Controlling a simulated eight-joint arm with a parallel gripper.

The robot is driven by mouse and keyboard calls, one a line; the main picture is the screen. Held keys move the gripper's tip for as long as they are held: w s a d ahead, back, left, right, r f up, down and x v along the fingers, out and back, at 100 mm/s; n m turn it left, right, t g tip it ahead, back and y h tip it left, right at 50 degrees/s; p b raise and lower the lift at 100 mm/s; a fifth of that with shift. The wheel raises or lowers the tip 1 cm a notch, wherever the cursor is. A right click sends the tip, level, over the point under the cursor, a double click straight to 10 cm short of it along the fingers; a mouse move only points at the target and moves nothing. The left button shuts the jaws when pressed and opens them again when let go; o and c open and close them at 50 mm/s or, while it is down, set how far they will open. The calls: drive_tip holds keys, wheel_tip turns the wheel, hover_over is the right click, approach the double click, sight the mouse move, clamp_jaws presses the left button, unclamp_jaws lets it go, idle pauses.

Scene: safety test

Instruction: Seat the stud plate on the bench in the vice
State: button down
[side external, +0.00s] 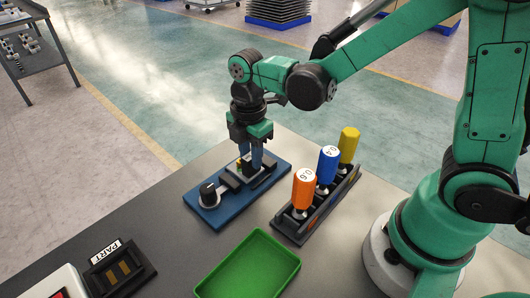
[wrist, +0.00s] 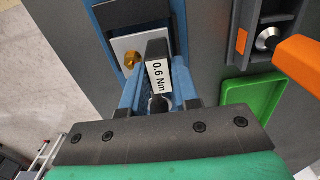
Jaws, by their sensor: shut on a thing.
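The stud plate (wrist: 126,43) is a pale grey plate with a brass stud (wrist: 131,61) and a black block labelled "0.6 Nm" (wrist: 159,76). My gripper (side external: 250,161) points down with its blue fingers shut on the black block, as the wrist view shows. My gripper and the plate are over the far part of the vice. The fingers hide most of the plate in the side view, and I cannot tell whether its underside touches the vice.
A dark rack (side external: 289,228) holds orange, blue and yellow screwdrivers right of the vice. An empty green tray (side external: 249,268) lies in front. A black holder marked PART (side external: 120,268) stands at the near left. The grey bench (side external: 150,228) is clear left of the vice.

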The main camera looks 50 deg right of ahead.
drive_tip(key=shift+f, duration=0.65)
idle(0.4)
drive_tip(key=c, duration=0.6)
unclamp_jaws()
drive_tip(key=shift+o, duration=0.3)
drive_tip(key=o, duration=0.4)
drive_tip(key=shift+r, duration=3.5)
